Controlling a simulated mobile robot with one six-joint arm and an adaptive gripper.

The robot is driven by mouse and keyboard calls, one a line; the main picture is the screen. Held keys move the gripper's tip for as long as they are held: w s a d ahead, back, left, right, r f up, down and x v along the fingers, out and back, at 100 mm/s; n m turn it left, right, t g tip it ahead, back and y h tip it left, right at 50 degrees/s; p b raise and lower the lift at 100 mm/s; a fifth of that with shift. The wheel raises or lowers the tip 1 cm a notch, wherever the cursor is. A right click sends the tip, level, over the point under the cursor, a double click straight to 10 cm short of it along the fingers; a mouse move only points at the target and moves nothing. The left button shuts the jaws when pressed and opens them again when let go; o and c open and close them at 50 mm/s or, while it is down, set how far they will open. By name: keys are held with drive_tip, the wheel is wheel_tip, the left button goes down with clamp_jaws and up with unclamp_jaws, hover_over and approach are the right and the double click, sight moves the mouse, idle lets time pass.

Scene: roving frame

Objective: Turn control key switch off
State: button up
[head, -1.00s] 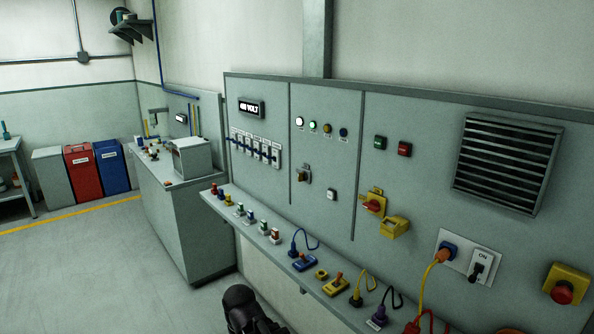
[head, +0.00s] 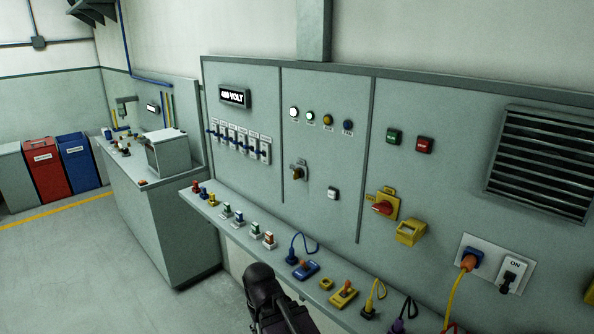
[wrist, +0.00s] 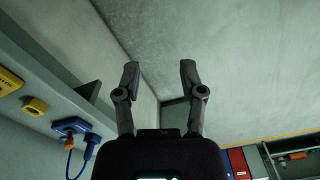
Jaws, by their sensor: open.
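The key switch is not in the wrist view. In the head view a dark part of my arm shows at the bottom centre, below and apart from the switch.
A shelf (head: 235,232) with several plugs and small switches runs below the panel. A red rotary switch (head: 383,207) on a yellow plate and a yellow socket (head: 410,232) are right of the key switch. A vent (head: 545,160) is farther right. Open floor lies left.

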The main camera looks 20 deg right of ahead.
drive_tip(key=shift+w+d, duration=0.1)
drive_tip(key=shift+w, duration=0.05)
drive_tip(key=m+t+h+p, duration=0.55)
drive_tip(key=m+h, duration=0.85)
drive_tip(key=h, duration=0.3)
approach(294, 171)
drive_tip(key=v, duration=0.3)
drive_tip(key=shift+f+t+b, duration=0.15)
drive_tip(key=shift+t+b, duration=0.2)
drive_tip(key=shift+d, duration=0.1)
drive_tip(key=x, duration=1.3)
drive_tip(key=shift+d+f, duration=0.1)
drive_tip(key=shift+d, duration=0.15)
